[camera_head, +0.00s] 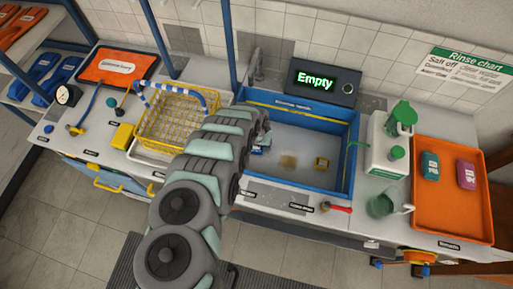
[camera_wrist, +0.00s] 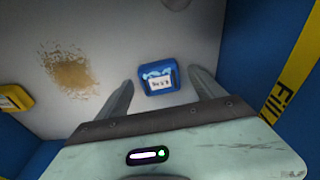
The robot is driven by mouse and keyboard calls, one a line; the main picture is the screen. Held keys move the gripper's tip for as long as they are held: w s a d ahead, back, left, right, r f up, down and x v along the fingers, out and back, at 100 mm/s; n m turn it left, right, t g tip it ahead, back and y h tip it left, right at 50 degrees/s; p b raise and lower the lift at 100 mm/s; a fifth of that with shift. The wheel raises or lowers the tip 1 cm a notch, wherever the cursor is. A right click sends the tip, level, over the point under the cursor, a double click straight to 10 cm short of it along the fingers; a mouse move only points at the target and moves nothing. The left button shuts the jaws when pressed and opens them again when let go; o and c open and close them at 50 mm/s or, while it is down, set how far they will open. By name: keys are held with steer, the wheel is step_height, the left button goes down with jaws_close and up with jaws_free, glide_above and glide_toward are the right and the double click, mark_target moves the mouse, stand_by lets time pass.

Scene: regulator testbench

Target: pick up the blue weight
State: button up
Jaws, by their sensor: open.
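The blue weight (camera_wrist: 158,78) lies on the floor of the blue-walled basin, with a white label on its upper face. In the wrist view it sits between and a little beyond the tips of my open gripper (camera_wrist: 160,88), with no finger visibly touching it. In the head view only a small part of the blue weight (camera_head: 257,151) shows beside my arm, which hides most of it. My gripper's fingers are largely hidden there by my own arm. A yellow weight (camera_head: 322,163) lies further right in the basin and also shows at the left edge of the wrist view (camera_wrist: 14,98).
The basin's blue rim (camera_head: 352,160) surrounds the weights. A brown stain (camera_head: 288,161) marks its floor. A yellow wire basket (camera_head: 178,118) stands left of my arm.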

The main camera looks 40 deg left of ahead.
steer(key=shift+c, duration=0.6)
jaws_close()
